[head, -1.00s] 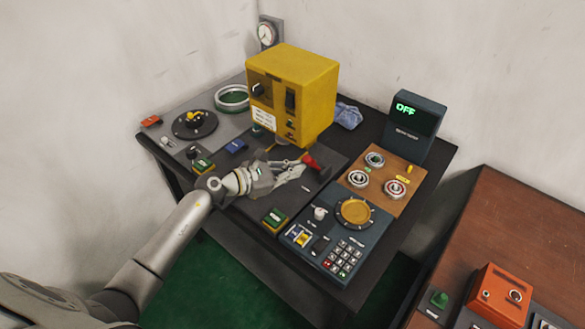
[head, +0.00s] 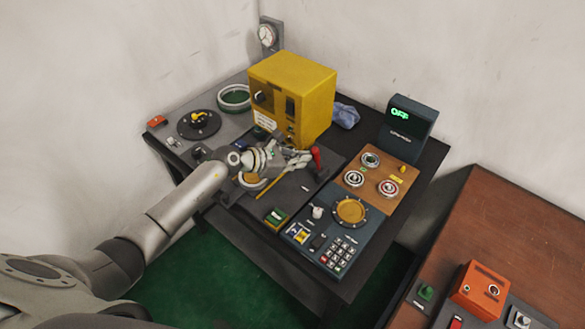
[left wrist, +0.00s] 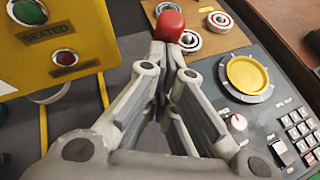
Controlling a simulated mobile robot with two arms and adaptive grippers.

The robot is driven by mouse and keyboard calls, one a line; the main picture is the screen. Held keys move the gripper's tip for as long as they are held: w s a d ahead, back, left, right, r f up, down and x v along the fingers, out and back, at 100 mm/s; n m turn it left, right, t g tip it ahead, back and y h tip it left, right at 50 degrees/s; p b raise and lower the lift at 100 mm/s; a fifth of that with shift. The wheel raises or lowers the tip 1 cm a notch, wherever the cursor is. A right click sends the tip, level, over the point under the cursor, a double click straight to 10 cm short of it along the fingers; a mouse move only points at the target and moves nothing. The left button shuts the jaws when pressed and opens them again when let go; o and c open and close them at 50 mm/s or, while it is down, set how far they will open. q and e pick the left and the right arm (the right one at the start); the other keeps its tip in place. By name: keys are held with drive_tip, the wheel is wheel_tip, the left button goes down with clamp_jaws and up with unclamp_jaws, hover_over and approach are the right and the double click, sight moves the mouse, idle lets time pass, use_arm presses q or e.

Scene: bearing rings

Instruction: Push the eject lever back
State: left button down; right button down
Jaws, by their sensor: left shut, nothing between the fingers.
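The eject lever (head: 316,155) has a red handle and stands nearly upright on the dark plate, in front and to the right of the yellow press box (head: 305,90). Its red knob also shows at the top of the left wrist view (left wrist: 170,24). My left gripper (head: 306,160) is shut and empty, its fingertips right at the lever's red handle. In the left wrist view the fingertips (left wrist: 164,52) sit just below the knob and seem to touch it. The lever's lower part is hidden behind the fingers. My right gripper is out of view.
Right of the lever is a wooden board (head: 385,192) with several bearing rings, then a blue panel (head: 320,245) with a yellow dial and keypad. A display (head: 408,125) reads OFF. A brown table (head: 510,230) stands at the right.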

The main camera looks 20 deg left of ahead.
use_arm(q)
drive_tip(key=shift+w+d+r+b, duration=0.2)
drive_tip(key=shift+w+r, duration=0.05)
drive_tip(key=shift+w, duration=0.3)
drive_tip(key=shift+w+d+r+b, duration=0.2)
drive_tip(key=shift+w+r+b, duration=0.1)
drive_tip(key=shift+w, duration=0.2)
drive_tip(key=shift+w+d+r+b, duration=0.15)
drive_tip(key=shift+w+d+r, duration=0.1)
drive_tip(key=shift+w, duration=0.3)
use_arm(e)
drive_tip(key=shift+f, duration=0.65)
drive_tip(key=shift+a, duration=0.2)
